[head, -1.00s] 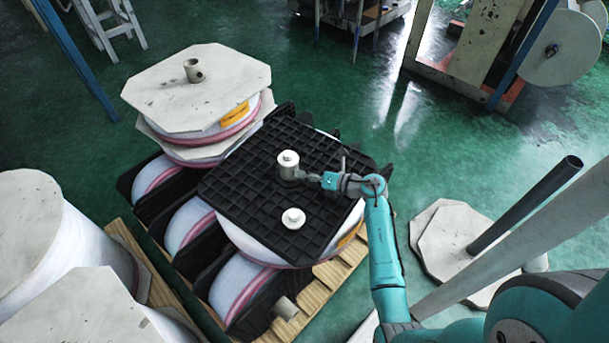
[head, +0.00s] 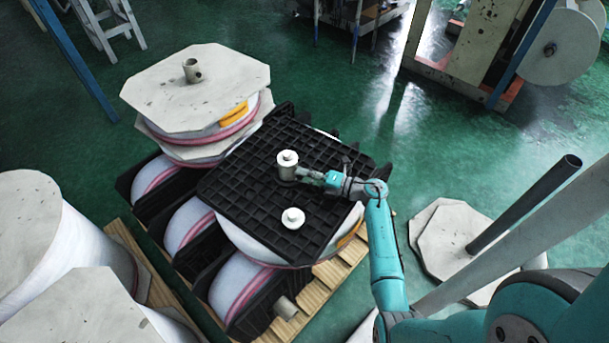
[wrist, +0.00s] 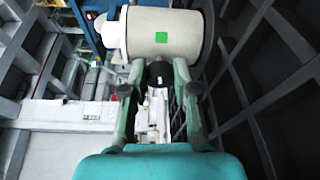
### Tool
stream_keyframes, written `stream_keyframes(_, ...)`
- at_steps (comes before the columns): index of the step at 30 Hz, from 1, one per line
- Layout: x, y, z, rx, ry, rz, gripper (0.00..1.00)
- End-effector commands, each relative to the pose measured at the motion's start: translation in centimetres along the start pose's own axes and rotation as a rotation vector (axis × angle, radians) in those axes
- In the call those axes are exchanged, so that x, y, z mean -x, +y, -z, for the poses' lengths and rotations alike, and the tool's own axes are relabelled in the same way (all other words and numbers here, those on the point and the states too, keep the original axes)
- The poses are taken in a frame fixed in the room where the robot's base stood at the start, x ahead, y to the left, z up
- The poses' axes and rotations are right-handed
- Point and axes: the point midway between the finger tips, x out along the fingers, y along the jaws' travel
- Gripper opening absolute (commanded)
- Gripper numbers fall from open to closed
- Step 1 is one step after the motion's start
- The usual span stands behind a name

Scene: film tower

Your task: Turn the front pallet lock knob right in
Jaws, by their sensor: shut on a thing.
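Two pale knobs stand on a black grid pallet (head: 240,182) that lies over white film rolls. The farther knob (head: 287,159) is upright and taller. The nearer knob (head: 293,217) sits low on the pallet. My gripper (head: 299,173) reaches in from the right, its fingers at the right side of the farther knob. In the wrist view this knob (wrist: 175,28) is a pale cylinder with a green square on its side. My gripper (wrist: 157,75) is shut with a gap between the fingers, the tips at the cylinder's edge. A dark piece shows between them.
A roll stack with an octagonal board (head: 220,95) and a short pipe stands behind left. More white rolls (head: 30,230) stand at left. A dark pole (head: 525,205) leans over boards at right. Green floor (head: 430,150) is free beyond the pallet.

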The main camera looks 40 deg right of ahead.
Motion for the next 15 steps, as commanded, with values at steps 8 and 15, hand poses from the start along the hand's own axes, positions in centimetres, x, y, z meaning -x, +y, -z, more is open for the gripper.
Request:
stream_keyframes(8, 0.04, -0.09, 0.0, -0.005, -0.001, 0.0, 0.0)
stream_keyframes(15, 0.03, -0.09, 0.01, -0.005, -0.001, 0.0, 0.53)
